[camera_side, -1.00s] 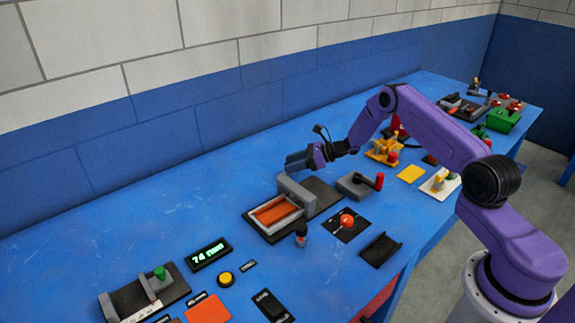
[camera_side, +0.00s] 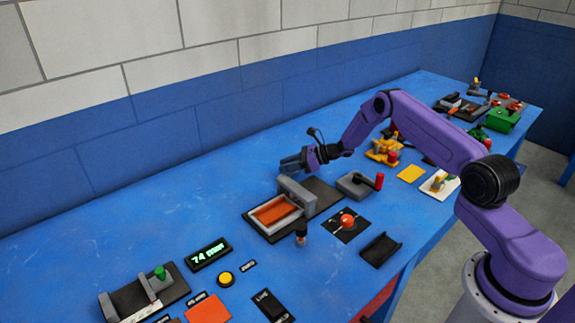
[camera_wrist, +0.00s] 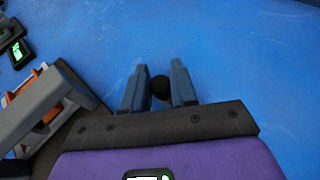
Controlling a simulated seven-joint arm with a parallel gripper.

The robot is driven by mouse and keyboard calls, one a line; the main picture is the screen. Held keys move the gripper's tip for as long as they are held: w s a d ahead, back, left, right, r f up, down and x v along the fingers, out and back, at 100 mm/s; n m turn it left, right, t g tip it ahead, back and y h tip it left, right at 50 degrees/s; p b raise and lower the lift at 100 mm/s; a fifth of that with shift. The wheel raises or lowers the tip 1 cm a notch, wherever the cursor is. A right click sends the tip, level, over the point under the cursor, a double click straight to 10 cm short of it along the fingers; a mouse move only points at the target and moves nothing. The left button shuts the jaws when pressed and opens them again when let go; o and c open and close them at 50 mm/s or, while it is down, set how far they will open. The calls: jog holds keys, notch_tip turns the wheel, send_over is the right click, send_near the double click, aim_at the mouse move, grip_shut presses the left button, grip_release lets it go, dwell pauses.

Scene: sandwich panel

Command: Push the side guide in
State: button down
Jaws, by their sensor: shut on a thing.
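My gripper (camera_side: 290,162) is low over the far side of the blue table, behind a grey upright bar (camera_side: 297,191) at one end of a framed orange panel (camera_side: 275,211). In the wrist view, a dark round knob (camera_wrist: 160,87) sits between the two fingers of my gripper (camera_wrist: 159,80), and the gripper is shut on it. What the knob joins to is hidden. The grey bar also shows in the wrist view (camera_wrist: 38,112), left of the fingers and apart from them. No part is marked as the side guide, so I cannot tell which piece it is.
A grey block with a red-topped lever (camera_side: 357,186) stands right of the panel. A red ball on a black plate (camera_side: 347,221) and a small black-topped post (camera_side: 301,235) are in front. A green display (camera_side: 209,254) is nearer. The table behind my gripper is clear.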

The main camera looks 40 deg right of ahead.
jog(key=shift+s+f, duration=0.1)
jog(key=shift+s, duration=1.95)
jog(key=c, duration=1)
grip_release()
jog(key=shift+s, duration=0.1)
jog(key=v, duration=1.7)
jog(key=shift+s+d+r, duration=0.1)
jog(key=shift+d+r, duration=0.1)
jog(key=shift+r, duration=0.05)
